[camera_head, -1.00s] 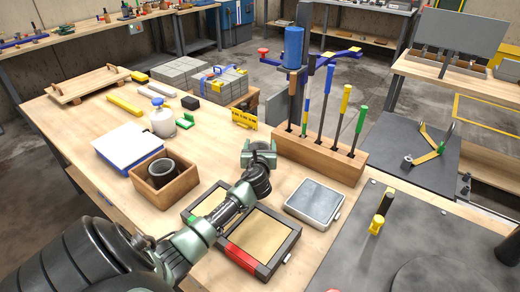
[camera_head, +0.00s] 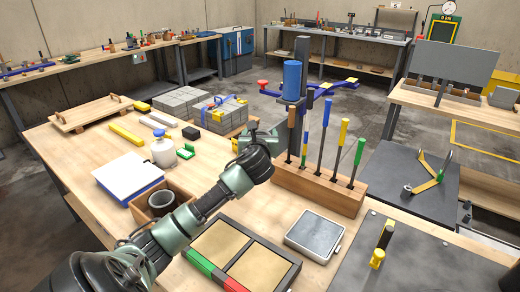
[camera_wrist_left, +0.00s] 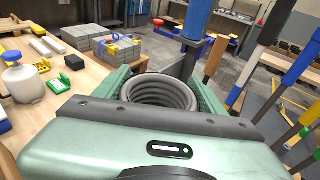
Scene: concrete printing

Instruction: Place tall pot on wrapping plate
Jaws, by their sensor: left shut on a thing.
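The tall pot (camera_wrist_left: 160,92) is a grey ribbed round vessel with an open top, held between the green fingers of my left gripper (camera_wrist_left: 160,98) in the left wrist view. In the head view, my left gripper (camera_head: 252,138) is raised above the table, left of the tool rack, and mostly hides the pot. A blue cylinder (camera_head: 292,80) on a dark post stands just beyond it; the post also shows in the left wrist view (camera_wrist_left: 182,66). I cannot make out a wrapping plate for certain. My right gripper is not in view.
A wooden rack (camera_head: 318,188) with several upright colour-handled tools stands right of my gripper. A wooden box (camera_head: 180,192) holds a grey cup. Grey blocks (camera_head: 222,114), a white bottle (camera_head: 162,152) and a grey-lidded tray (camera_head: 315,234) are on the table.

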